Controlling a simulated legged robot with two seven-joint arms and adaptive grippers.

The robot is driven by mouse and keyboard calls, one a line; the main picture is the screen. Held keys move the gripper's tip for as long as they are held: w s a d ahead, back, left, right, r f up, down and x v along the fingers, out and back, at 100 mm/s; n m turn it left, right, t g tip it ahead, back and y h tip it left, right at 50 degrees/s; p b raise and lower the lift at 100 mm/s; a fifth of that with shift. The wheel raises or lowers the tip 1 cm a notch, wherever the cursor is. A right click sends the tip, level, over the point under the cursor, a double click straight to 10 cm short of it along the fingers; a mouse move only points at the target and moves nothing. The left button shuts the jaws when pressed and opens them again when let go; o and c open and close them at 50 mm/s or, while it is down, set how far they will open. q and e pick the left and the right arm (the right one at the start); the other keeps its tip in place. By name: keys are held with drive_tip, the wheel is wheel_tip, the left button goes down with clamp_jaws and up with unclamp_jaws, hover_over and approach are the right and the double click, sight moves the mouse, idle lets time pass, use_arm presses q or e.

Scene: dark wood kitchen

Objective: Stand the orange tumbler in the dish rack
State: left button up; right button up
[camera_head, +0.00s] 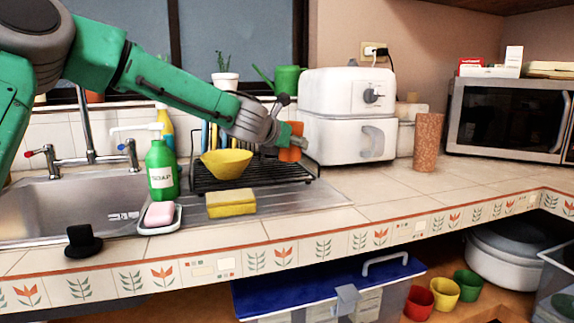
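The orange tumbler (288,154) is at the right end of the black dish rack (258,180). My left arm reaches in from the left above the sink and rack. My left gripper (296,140) is at the tumbler, with its fingers against it, and appears shut on it. The gripper partly hides the tumbler, and I cannot tell whether its base touches the rack. A yellow bowl (227,163) sits at the rack's left part, with upright plates behind it. My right gripper is not in view.
A yellow sponge (231,203) lies in front of the rack. A green soap bottle (162,170) and pink soap on a dish (145,226) stand left, by the sink (60,210). A white air fryer (347,115) is close on the right.

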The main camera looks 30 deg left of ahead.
sight(282, 154)
use_arm(q)
drive_tip(key=f, duration=0.1)
drive_tip(key=f+b, duration=0.1)
drive_tip(key=f, duration=0.1)
drive_tip(key=shift+s+a+f, duration=0.1)
drive_tip(key=shift+a+f, duration=0.15)
drive_tip(key=shift+a, duration=0.15)
drive_tip(key=shift+a+f, duration=0.2)
drive_tip(key=shift+f, duration=0.1)
drive_tip(key=shift+a, duration=0.15)
drive_tip(key=o, duration=1.2)
drive_tip(key=shift+d, duration=0.2)
drive_tip(key=shift+o, duration=0.2)
drive_tip(key=shift+d+r, duration=0.2)
drive_tip(key=shift+d, duration=0.1)
drive_tip(key=shift+s+a+r, duration=0.1)
drive_tip(key=shift+s+r, duration=0.1)
drive_tip(key=shift+s, duration=0.2)
drive_tip(key=a+v, duration=0.1)
drive_tip(key=v, duration=1)
drive_tip(key=shift+d+p, duration=0.4)
